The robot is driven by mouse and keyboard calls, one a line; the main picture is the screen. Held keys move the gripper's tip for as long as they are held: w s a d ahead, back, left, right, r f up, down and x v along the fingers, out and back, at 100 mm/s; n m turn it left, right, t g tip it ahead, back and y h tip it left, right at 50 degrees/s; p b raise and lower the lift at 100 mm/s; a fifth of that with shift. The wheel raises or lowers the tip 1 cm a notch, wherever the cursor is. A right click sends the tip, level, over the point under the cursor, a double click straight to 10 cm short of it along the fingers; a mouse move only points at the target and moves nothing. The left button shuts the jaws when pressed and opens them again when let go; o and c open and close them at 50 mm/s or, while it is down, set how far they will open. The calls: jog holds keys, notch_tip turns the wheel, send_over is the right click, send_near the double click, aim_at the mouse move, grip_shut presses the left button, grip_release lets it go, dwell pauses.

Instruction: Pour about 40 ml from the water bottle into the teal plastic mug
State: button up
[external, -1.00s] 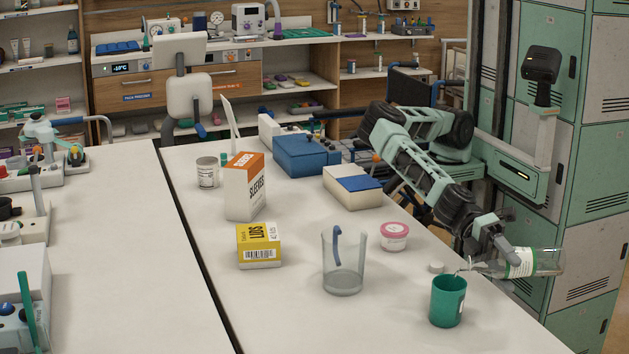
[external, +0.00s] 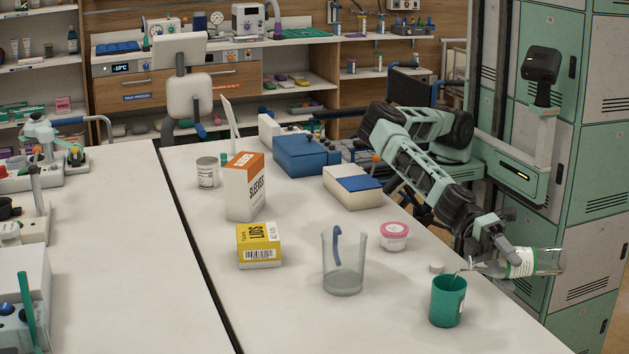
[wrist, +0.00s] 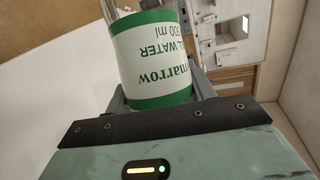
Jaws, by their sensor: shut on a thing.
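The clear water bottle (external: 540,262) lies nearly on its side in my gripper (external: 507,258), its neck pointing left above the teal plastic mug (external: 447,303). A thin stream of water runs from its mouth down to the mug. The mug stands upright on the table; its inside level is hidden by its wall. In the wrist view the bottle's green and white label (wrist: 150,60) fills the space between my fingers, which are shut on it.
A small white cap (external: 436,267) lies behind the mug. A clear jug (external: 343,275), a pink-lidded tub (external: 394,237) and a yellow lids box (external: 259,246) stand to the left. The table (external: 300,330) in front of the jug is clear.

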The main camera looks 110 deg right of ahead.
jog(key=shift+s+r+n+p, duration=0.1)
jog(key=shift+n+p, duration=0.3)
jog(key=shift+p, duration=0.55)
jog(key=shift+f+n+t+h+p, duration=0.4)
jog(key=shift+n+p, duration=0.1)
jog(key=shift+p, duration=0.5)
jog(key=shift+n+p, duration=0.3)
jog(key=shift+p, duration=0.5)
jog(key=shift+w+d+f, duration=0.1)
jog(key=shift+w+f, duration=0.2)
jog(key=shift+f, duration=0.1)
jog(key=shift+w+r+t+h+p, duration=0.15)
jog(key=shift+t+h+p, duration=0.15)
jog(key=shift+p, duration=0.15)
jog(key=shift+n, duration=0.4)
jog(key=shift+d, duration=0.1)
